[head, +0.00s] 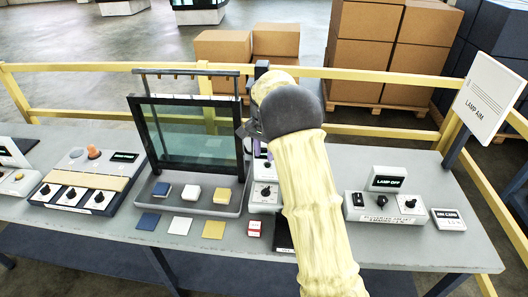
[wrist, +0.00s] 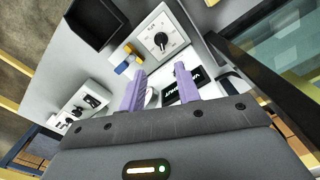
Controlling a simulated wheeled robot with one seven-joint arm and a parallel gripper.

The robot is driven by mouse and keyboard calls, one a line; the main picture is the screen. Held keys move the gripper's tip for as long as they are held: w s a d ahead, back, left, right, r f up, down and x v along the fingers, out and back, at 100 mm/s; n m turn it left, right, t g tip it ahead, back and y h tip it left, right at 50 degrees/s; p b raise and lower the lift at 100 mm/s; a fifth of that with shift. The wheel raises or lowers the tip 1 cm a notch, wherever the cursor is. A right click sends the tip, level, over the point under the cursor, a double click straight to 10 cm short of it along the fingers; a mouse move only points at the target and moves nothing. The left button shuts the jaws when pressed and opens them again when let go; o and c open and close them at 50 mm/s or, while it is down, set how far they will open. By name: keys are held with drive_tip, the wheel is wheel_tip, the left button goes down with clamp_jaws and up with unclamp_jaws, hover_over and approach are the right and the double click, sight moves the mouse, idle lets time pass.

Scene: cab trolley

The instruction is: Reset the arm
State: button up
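My gripper (wrist: 161,80) has two purple fingers standing apart in the wrist view, with nothing seen held between them. They reach over a white device with a dial (wrist: 160,42) and a black display (wrist: 187,90); I cannot tell whether they touch it. In the head view my yellow-sleeved arm (head: 312,200) stretches forward over the middle of the bench. Its dark wrist and hand are beside the right post of the glass frame, and the fingers are mostly hidden there.
The grey bench (head: 340,170) holds a glass pane (head: 190,135) in a black frame, blue, white and yellow blocks in a tray (head: 180,205), a control box at left (head: 80,180) and a lamp box at right (head: 383,208). A yellow rail (head: 400,77) runs behind. A sign (head: 487,97) stands right.

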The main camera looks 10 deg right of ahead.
drive_tip(key=shift+s, duration=0.1)
drive_tip(key=s+n+t, duration=0.2)
drive_tip(key=s+n, duration=0.7)
drive_tip(key=s, duration=2)
drive_tip(key=shift+d+t, duration=0.3)
drive_tip(key=shift+d, duration=0.1)
drive_tip(key=shift+s, duration=0.1)
